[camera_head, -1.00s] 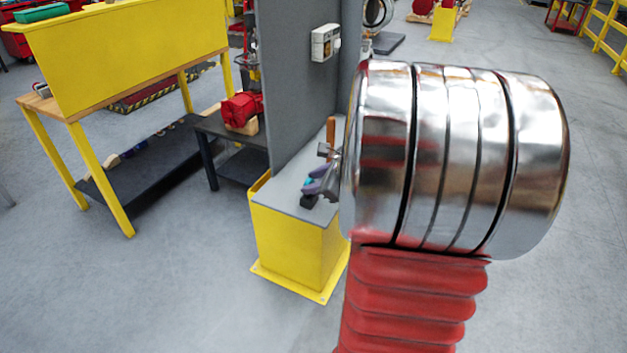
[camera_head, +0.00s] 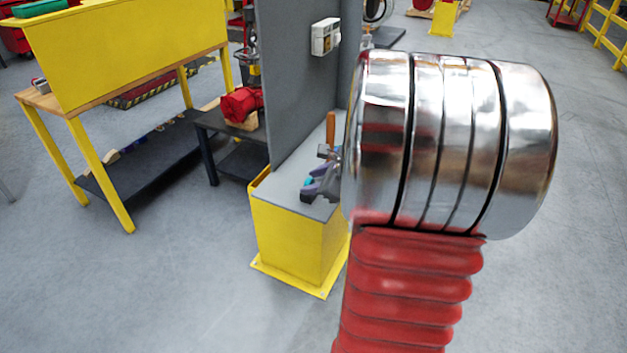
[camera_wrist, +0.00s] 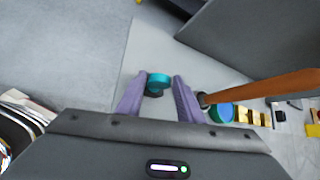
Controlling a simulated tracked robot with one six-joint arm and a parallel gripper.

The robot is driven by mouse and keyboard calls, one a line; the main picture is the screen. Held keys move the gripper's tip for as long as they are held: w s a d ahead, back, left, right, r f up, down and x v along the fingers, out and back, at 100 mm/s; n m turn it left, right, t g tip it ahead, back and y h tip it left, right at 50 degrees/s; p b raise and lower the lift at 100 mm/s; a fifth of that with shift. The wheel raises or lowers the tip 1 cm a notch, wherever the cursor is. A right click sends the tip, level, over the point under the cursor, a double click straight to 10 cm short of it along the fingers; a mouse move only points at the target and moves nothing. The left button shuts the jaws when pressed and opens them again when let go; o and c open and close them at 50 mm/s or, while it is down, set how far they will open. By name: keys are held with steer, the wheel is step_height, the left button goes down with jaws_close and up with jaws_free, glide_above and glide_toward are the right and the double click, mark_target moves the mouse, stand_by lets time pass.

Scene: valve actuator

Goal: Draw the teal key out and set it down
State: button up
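A teal key (camera_wrist: 158,79) with a dark lower part shows between and just beyond my fingertips in the wrist view, over the grey plinth top (camera_wrist: 147,50). A small bluish-teal patch of it shows in the head view (camera_head: 308,181). My gripper (camera_wrist: 160,78) has its two purple fingers apart, with a narrow gap visible on each side of the key. In the head view my gripper (camera_head: 312,190) is low over the plinth top, partly hidden by my wrist. Whether the key rests on the surface is hard to tell.
An orange-brown handle (camera_wrist: 262,87) lies close to the right finger. A grey upright panel (camera_head: 296,75) stands behind the yellow plinth (camera_head: 298,242). The plinth's front left top is clear.

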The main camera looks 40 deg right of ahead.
steer(key=o, duration=0.4)
steer(key=v, duration=1.3)
steer(key=shift+s+r, duration=0.3)
stand_by(0.6)
